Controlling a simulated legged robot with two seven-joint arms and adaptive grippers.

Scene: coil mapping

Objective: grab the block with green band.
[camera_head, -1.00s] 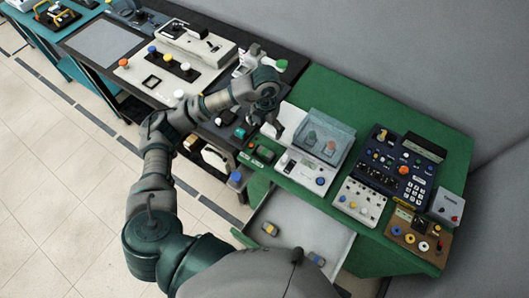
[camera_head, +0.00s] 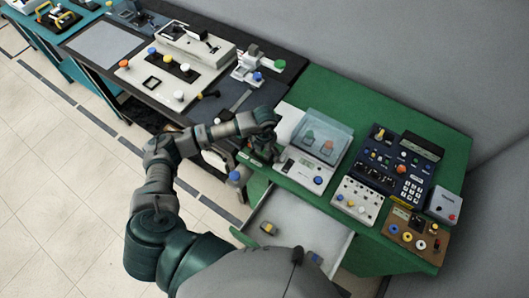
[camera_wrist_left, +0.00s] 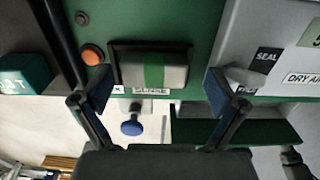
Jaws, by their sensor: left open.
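The block with the green band (camera_wrist_left: 153,69) is grey with a green stripe across its middle. It sits in a black-framed slot on the green bench, above a small label, in the left wrist view. My left gripper (camera_wrist_left: 158,90) is open, with one finger to each side of the block, apart from it in the picture. In the head view my left gripper (camera_head: 264,152) is over the near left edge of the green bench and hides the block. My right gripper is not in view.
An orange button (camera_wrist_left: 92,54) is left of the slot, and a blue knob (camera_wrist_left: 132,124) is below it. A white device with a clear cover (camera_head: 322,135) stands beside my gripper. An open grey drawer (camera_head: 290,215) holds small blocks. Control panels fill the bench's right side.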

